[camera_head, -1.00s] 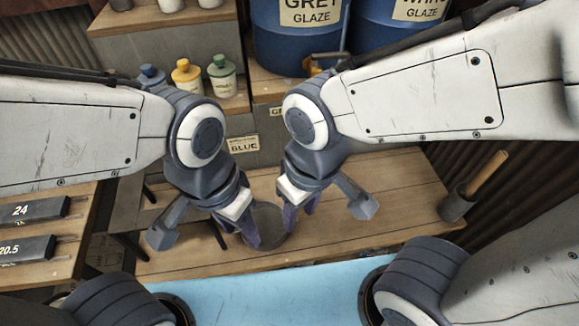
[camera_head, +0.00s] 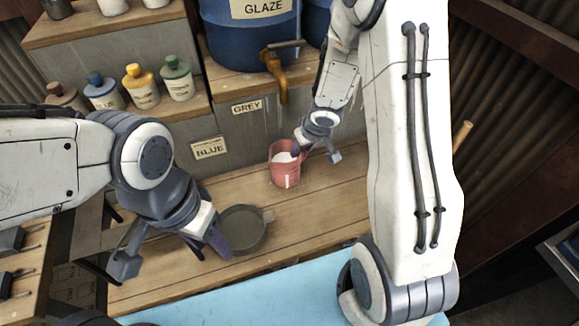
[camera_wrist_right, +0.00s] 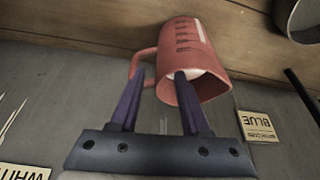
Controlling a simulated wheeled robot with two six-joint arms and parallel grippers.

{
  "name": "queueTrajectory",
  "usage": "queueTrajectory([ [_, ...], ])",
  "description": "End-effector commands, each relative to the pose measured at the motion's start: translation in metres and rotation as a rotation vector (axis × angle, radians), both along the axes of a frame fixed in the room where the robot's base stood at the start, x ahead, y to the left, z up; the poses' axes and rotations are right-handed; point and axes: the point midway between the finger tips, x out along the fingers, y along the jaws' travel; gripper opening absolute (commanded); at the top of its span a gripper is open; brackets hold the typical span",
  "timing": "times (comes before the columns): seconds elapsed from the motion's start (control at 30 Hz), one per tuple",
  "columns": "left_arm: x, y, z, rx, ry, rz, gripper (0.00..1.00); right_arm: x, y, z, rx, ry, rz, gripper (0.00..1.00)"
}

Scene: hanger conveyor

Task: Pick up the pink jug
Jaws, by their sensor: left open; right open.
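The pink jug (camera_head: 284,172) stands upright on the wooden bench in the head view, with pale contents or a pale inside at its mouth. My right gripper (camera_head: 312,146) is just to its upper right, on its handle side, mostly hidden by its own wrist. In the right wrist view the open fingers (camera_wrist_right: 158,82) reach the jug (camera_wrist_right: 190,50); one overlaps its handle (camera_wrist_right: 141,66), the other overlaps its rim. I cannot tell whether they touch it. My left gripper (camera_head: 212,238) is open and empty beside a round grey pan.
The grey pan (camera_head: 236,236) lies on the bench left of the jug. Blue glaze drums (camera_head: 240,35) with a tap (camera_head: 281,68) stand behind. Several small bottles (camera_head: 142,86) line a shelf at upper left.

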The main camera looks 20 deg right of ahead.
Motion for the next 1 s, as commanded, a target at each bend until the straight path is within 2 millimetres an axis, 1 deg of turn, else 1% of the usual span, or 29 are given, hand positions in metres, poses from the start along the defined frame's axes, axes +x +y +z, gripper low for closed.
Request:
queueTrajectory([
  [0.03,0.0,0.0,-0.011,0.0,0.0,0.0,0.5,0.003,0.001,-0.013,0.0,0.0,0.001,0.47],
  [0.27,0.0,0.0,-0.02,0.0,0.0,0.0,0.5,0.011,0.002,-0.027,-0.002,0.0,0.002,0.47],
  [0.5,0.0,0.0,-0.044,0.0,0.0,0.0,0.5,0.026,0.006,-0.061,-0.002,0.0,0.001,0.47],
  [0.6,0.0,0.0,-0.046,0.0,0.0,0.0,0.5,0.029,0.006,-0.064,-0.002,0.0,0.001,0.47],
  [0.77,0.0,0.0,-0.044,0.0,0.0,0.0,0.5,0.029,0.006,-0.062,-0.002,0.0,0.001,0.47],
  [0.8,0.0,0.0,-0.044,0.0,0.0,0.0,0.5,0.029,0.006,-0.062,-0.002,0.0,0.001,0.39],
  [0.87,0.0,0.0,-0.044,0.0,0.0,0.0,0.5,0.029,0.006,-0.062,-0.002,0.0,0.001,0.16],
  [0.9,0.0,0.0,-0.044,0.0,0.0,0.0,0.5,0.029,0.006,-0.062,-0.003,0.0,0.001,0.01],
  [1.0,0.0,0.0,-0.044,0.0,0.0,0.0,0.5,0.028,0.006,-0.062,-0.003,0.0,0.001,0.0],
])
